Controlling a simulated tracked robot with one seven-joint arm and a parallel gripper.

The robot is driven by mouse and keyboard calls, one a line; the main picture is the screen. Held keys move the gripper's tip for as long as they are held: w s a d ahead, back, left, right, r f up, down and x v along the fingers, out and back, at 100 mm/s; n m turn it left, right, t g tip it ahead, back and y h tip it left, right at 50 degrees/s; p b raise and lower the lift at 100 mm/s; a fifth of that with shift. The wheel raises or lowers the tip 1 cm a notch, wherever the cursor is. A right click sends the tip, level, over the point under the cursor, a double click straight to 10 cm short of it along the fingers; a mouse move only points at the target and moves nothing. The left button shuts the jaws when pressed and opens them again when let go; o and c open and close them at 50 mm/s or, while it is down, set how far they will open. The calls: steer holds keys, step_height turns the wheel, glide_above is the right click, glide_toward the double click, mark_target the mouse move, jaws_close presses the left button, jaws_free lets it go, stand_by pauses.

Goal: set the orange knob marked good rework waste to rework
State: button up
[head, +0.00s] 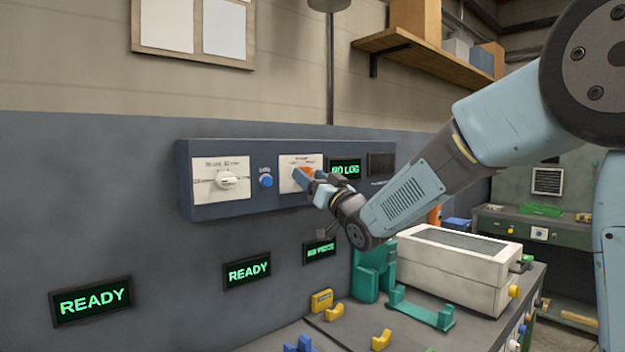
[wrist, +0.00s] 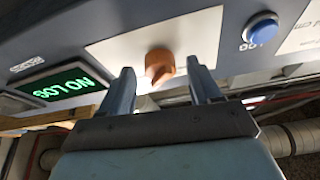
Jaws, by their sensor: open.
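The orange knob (head: 308,171) sits on a white plate (head: 287,174) on the blue wall box, mostly hidden by my gripper in the head view. In the wrist view the orange knob (wrist: 160,63) shows between and just beyond my two fingertips. My gripper (wrist: 160,70) is open, with one finger on each side of the knob and a gap visible on both sides. I cannot tell whether a finger touches it. In the head view my gripper (head: 311,183) is at the knob plate. The plate's markings are too small or hidden to read.
A blue button (head: 266,181) and a white knob (head: 226,180) are left of the plate; a green-lit NO LOG display (head: 345,169) is right. READY signs (head: 247,271) hang below. A bench holds a white machine (head: 455,265) and teal brackets (head: 420,309).

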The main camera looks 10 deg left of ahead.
steer(key=shift+c, duration=0.2)
steer(key=c, duration=1)
steer(key=shift+n, duration=0.5)
steer(key=n+g, duration=0.1)
steer(key=n, duration=0.1)
steer(key=n+g+y, duration=0.1)
steer(key=n, duration=0.1)
steer(key=shift+w+d+y, duration=0.15)
steer(key=shift+d+y, duration=0.05)
steer(key=shift+y, duration=0.1)
steer(key=n+g, duration=0.1)
steer(key=n, duration=0.2)
steer(key=n+g+y, duration=0.1)
steer(key=n+g, duration=0.1)
steer(key=n, duration=0.2)
steer(key=shift+n, duration=0.3)
steer(key=shift+g, duration=0.4)
